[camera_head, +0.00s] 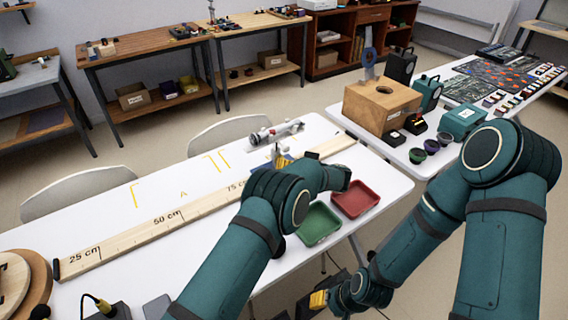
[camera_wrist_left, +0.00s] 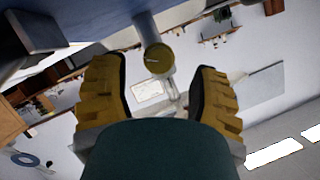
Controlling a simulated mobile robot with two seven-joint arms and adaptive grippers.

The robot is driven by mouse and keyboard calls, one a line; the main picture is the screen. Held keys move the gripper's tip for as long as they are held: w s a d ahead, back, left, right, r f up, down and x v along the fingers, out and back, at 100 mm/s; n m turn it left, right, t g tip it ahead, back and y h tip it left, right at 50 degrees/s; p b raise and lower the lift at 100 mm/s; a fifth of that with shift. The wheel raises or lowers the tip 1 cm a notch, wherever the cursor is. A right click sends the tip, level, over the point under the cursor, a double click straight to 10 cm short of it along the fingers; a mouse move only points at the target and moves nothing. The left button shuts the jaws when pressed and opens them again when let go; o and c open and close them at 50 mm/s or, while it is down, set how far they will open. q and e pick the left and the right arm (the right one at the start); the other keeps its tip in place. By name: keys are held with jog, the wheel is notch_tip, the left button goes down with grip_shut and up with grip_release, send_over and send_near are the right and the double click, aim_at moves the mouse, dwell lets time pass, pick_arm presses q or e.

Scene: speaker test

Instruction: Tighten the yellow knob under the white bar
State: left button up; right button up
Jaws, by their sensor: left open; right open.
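The yellow knob (camera_wrist_left: 159,60) shows its round end in the left wrist view, at the end of a pale grey-white stem or bar (camera_wrist_left: 147,28). My left gripper (camera_wrist_left: 157,72) is open, with one yellow finger on each side of the knob and a gap to each. In the head view a light grey-white bar assembly (camera_head: 277,132) stands on the white table, and my left gripper (camera_head: 284,160) is just in front of it, mostly hidden by its own wrist. The knob cannot be made out there. My right gripper (camera_head: 319,299) is open, low beside the table.
A long wooden ruler (camera_head: 150,230) lies across the white table (camera_head: 105,262). A green tray (camera_head: 318,224) and a red tray (camera_head: 355,198) sit near my left wrist. A wooden box (camera_head: 380,103) stands on the right table.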

pick_arm(q)
jog(key=v, duration=0.8)
jog(key=shift+s+d+r, duration=0.2)
jog(key=shift+s+d, duration=0.05)
jog(key=shift+d, duration=0.05)
